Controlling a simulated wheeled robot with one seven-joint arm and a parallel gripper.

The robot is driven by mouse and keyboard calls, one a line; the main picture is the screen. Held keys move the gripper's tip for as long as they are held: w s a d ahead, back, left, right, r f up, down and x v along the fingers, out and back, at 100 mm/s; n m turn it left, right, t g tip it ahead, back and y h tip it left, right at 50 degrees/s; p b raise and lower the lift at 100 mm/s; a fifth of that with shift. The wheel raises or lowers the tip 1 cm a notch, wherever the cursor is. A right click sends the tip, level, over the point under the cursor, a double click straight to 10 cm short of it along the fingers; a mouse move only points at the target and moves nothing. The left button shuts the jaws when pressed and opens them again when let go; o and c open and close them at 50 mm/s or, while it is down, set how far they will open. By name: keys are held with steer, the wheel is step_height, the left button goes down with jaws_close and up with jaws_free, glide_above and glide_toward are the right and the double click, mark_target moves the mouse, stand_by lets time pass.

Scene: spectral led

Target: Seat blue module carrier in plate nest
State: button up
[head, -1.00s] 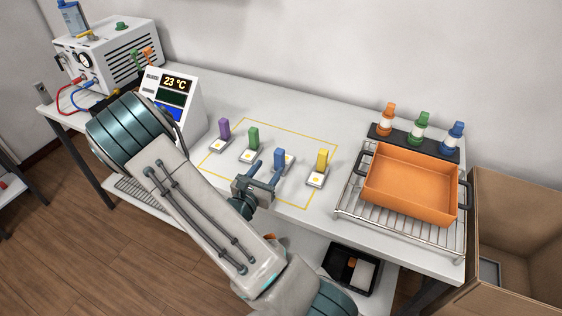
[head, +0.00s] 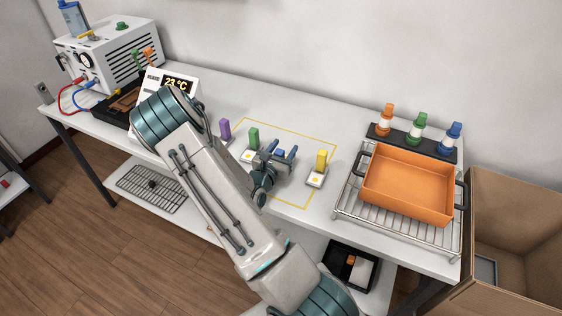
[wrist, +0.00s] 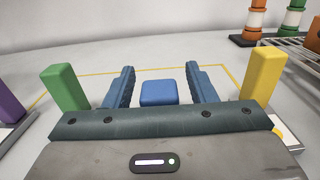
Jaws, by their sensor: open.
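The blue module carrier stands among the other carriers on the bench; only a bit of its blue upright block (head: 280,154) shows in the head view. In the wrist view, the blue block's top (wrist: 158,92) lies between the fingers, with gaps on both sides. My gripper (head: 280,150) is open, its fingers on either side of the block; no firm contact shows. The carrier's base is hidden by my gripper. A dark tray-like fixture with a brown part (head: 125,98) sits by the white machine, partly behind my arm; I cannot tell whether it is the plate nest.
A green carrier (head: 253,138) and purple carrier (head: 225,129) stand left, a yellow carrier (head: 321,160) close right. An orange tray (head: 408,185) sits on a wire rack at the right. An open cardboard box (head: 515,215) stands far right.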

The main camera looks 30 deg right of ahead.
jaws_close()
steer(key=shift+r, duration=0.15)
